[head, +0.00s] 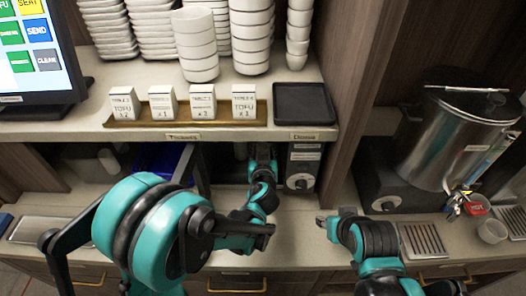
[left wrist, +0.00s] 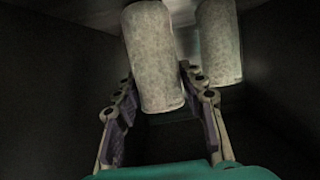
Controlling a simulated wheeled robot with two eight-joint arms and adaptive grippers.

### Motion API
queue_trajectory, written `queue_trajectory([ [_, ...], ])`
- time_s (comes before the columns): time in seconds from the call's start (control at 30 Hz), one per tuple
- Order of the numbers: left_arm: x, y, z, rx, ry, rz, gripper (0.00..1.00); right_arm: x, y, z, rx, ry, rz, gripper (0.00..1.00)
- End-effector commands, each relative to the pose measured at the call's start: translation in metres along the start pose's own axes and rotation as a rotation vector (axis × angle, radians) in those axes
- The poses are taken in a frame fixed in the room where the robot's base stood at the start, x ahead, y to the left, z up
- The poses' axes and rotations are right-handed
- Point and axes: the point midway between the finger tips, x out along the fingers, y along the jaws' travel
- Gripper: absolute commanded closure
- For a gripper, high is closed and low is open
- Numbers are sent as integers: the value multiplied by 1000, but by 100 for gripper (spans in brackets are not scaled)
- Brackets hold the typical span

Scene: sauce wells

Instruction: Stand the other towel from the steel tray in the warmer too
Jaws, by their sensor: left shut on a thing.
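My left gripper (head: 262,160) reaches into the dark opening of the warmer (head: 304,168), under the shelf. In the left wrist view the fingers (left wrist: 162,105) are shut on a pale rolled towel (left wrist: 153,55), which stands roughly upright, slightly tilted. A second pale towel (left wrist: 219,45) stands upright just to its right and farther in. I cannot tell whether the held towel's lower end touches the warmer floor. The steel tray (head: 38,231) lies at the left of the counter; no towel shows on it. My right gripper (head: 334,216) is empty, its fingers apart, over the counter.
A shelf (head: 225,133) with stacked bowls, table cards (head: 202,104) and a black tray (head: 299,103) hangs above. A wooden divider (head: 345,90) stands right of the warmer. A steel urn (head: 450,140) and drip grate (head: 423,240) are beyond it.

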Motion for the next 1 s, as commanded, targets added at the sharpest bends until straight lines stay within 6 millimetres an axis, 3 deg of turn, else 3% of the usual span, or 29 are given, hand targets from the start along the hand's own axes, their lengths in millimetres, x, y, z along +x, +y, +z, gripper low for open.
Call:
queue_trajectory([
  [0.13,1,0,4,0,0,0,93,3,0,2,0,0,0,60],
  [0.17,1,0,4,0,0,0,57,3,0,2,0,0,0,60],
  [0.23,1,0,3,0,0,0,39,2,0,2,0,0,0,60],
  [0.63,-1,0,-3,0,0,0,39,-2,0,-2,0,0,0,60],
  [0.77,-23,1,-2,1,0,4,39,-5,0,-4,0,0,0,60],
  [1.0,-77,1,-2,2,0,4,39,-15,0,-11,0,0,0,60],
])
